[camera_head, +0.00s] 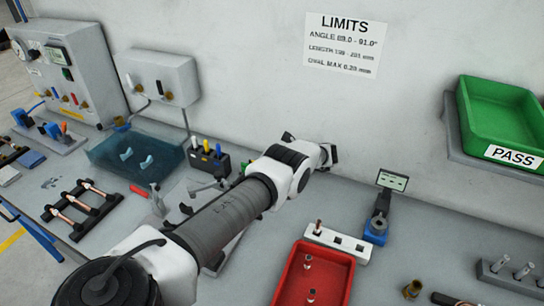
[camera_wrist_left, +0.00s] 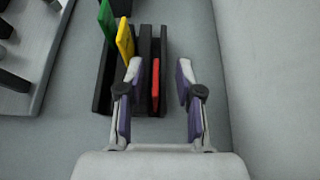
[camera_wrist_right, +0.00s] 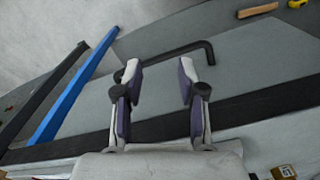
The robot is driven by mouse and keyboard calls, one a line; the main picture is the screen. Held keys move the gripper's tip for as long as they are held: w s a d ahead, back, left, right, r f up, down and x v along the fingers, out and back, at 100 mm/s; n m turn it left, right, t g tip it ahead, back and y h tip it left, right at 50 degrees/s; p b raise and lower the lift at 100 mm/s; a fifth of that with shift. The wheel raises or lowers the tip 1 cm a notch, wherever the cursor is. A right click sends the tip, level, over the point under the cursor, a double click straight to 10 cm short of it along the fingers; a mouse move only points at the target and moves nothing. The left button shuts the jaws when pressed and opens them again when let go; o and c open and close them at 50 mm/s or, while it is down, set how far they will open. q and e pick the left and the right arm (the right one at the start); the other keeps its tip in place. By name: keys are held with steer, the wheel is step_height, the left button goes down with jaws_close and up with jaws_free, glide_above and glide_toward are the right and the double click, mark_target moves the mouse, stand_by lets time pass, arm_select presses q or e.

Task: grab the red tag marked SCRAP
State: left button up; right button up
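The red tag (camera_wrist_left: 155,78) stands on edge in a slot of a black rack (camera_wrist_left: 144,70) in the left wrist view, beside a yellow tag (camera_wrist_left: 125,40) and a green tag (camera_wrist_left: 106,20). No lettering is legible on it. My left gripper (camera_wrist_left: 160,75) is open above the rack, with the red tag between its fingers in that view, nearer the left finger; contact is not visible. In the head view my left gripper (camera_head: 311,147) is near the back wall, and I cannot make out the red tag there. My right gripper (camera_wrist_right: 161,69) is open and empty.
A black holder with coloured items (camera_head: 207,160) stands left of my left forearm. A red bin (camera_head: 340,261), a white block (camera_head: 338,243) and a blue gauge (camera_head: 376,228) are to the right. The green PASS bin (camera_head: 478,120) is raised at the far right.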

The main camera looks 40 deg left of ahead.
arm_select(q)
steer(key=shift+s+d, duration=0.1)
steer(key=shift+d+r, duration=0.15)
steer(key=shift+r, duration=0.05)
steer(key=c, duration=0.3)
steer(key=shift+s, duration=0.15)
jaws_close()
